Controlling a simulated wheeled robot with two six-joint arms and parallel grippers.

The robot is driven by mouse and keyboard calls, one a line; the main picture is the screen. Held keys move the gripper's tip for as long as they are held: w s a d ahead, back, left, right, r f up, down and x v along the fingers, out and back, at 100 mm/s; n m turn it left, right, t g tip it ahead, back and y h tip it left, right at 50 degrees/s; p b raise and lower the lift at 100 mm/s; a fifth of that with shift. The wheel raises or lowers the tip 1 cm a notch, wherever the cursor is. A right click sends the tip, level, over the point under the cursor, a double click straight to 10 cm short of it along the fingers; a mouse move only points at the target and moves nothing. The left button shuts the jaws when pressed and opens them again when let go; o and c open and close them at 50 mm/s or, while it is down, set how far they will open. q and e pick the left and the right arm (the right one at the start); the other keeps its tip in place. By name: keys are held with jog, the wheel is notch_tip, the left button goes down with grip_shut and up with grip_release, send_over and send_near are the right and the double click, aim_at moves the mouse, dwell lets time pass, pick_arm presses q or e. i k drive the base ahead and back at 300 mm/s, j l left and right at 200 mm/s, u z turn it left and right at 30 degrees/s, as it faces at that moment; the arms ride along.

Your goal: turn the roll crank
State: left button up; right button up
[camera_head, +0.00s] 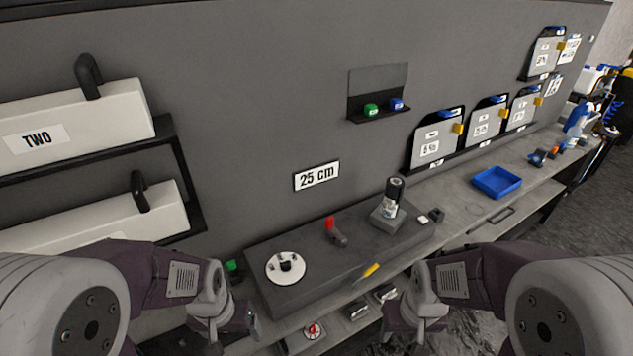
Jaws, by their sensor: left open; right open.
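A white roll box labelled TWO (75,130) sits on a black wall shelf at the upper left. A black bent crank handle (88,76) stands up from its top. A second white roll box (100,222) is on the shelf below, with a similar black crank handle (139,190); its left part is cut by my arm. My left gripper (240,322) is open and empty at the bottom, below and right of both boxes. My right gripper (398,322) is open and empty at the lower middle, far from the cranks. Neither gripper touches a crank.
A dark bench block (345,268) carries a white disc (285,268), a red-handled tool (332,230) and a black-capped bottle (392,195). A blue tray (496,182) lies further right. A 25 cm sign (317,176) is on the wall.

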aim_at(342, 240)
jog(key=i+l+u, duration=0.2)
jog(key=u, duration=0.15)
jog(key=i+l+u, duration=0.25)
jog(key=u, duration=0.15)
jog(key=i+l+u, duration=0.15)
jog(key=l+u, duration=0.2)
